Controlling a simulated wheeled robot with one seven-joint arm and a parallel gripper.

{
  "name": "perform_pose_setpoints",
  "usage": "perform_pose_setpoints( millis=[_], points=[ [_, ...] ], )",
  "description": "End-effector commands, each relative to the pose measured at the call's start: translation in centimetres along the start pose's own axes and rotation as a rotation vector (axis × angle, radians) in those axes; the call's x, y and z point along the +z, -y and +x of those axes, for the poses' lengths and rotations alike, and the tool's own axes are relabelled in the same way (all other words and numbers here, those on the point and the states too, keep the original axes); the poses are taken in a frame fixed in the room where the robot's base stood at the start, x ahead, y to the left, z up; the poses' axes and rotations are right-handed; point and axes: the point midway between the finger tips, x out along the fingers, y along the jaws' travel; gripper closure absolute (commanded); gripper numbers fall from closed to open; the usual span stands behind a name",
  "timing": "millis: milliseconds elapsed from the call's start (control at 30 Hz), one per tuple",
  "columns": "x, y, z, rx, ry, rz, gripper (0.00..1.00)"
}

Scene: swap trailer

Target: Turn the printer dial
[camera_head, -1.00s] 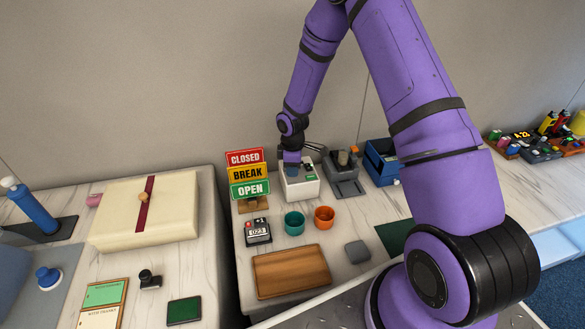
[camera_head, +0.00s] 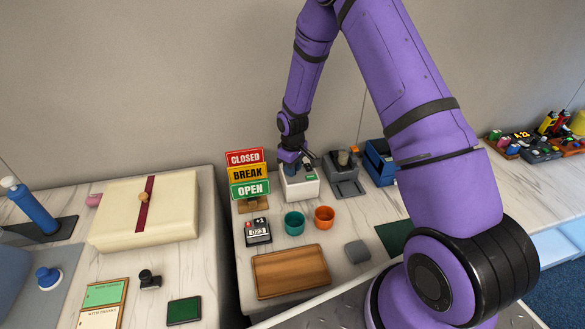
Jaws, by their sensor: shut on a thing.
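The printer (camera_head: 300,189) is a small white box with a dark top on the marble counter, just right of the sign stack. A small green patch shows on its top right. My gripper (camera_head: 292,166) reaches down from above onto the left part of the printer's top. It is shut on the dial, a small blue-grey piece there, which the fingers mostly hide. The dial's setting is too small to read.
The CLOSED/BREAK/OPEN signs (camera_head: 247,176) stand close on the left. A grey device (camera_head: 345,177) stands on the right. Teal (camera_head: 294,222) and orange (camera_head: 324,217) cups, a counter (camera_head: 257,232) and a wooden tray (camera_head: 290,274) lie in front.

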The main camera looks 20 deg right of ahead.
Motion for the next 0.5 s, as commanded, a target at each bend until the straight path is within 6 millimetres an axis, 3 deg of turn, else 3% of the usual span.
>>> perform_pose_setpoints(
  millis=[400, 433, 500],
  points=[
    [0.02, -0.06, 0.01, 0.001, 0.000, 0.007, 0.99],
    [0.02, -0.06, 0.01, 0.001, 0.000, 0.007, 0.71],
    [0.02, -0.05, 0.01, 0.001, 0.000, 0.007, 0.54]
  ],
)
